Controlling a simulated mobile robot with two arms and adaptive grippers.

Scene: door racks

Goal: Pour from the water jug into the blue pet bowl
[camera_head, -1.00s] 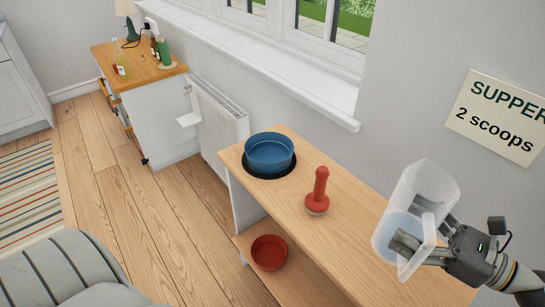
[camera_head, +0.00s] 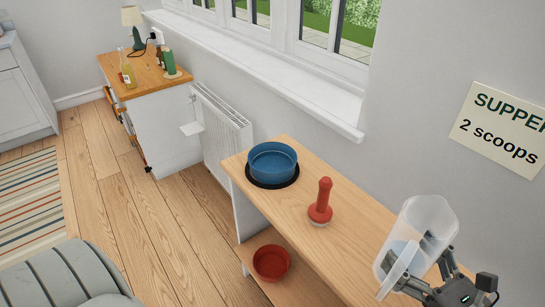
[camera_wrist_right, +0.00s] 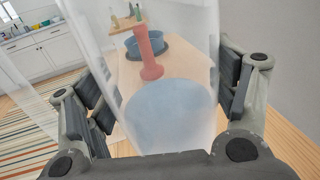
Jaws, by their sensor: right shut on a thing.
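The blue pet bowl (camera_head: 272,161) sits on a black round mat (camera_head: 262,181) at the far end of the wooden bench top. The water jug (camera_head: 433,222) is clear, with pale blue water (camera_wrist_right: 170,115) inside. My right gripper (camera_head: 418,268) is shut on the jug and holds it near the bench's right end, tilted a little in the head view. In the right wrist view, the gripper's fingers (camera_wrist_right: 165,100) stand on both sides of the jug, and the bowl (camera_wrist_right: 146,44) shows through its clear wall. My left gripper is not in view.
A red plunger-like object (camera_head: 320,203) stands on the bench top between jug and bowl. A red bowl (camera_head: 271,262) sits on the lower shelf. A wall sign (camera_head: 502,130) hangs at right. A cabinet with bottles (camera_head: 150,75) stands at the back left.

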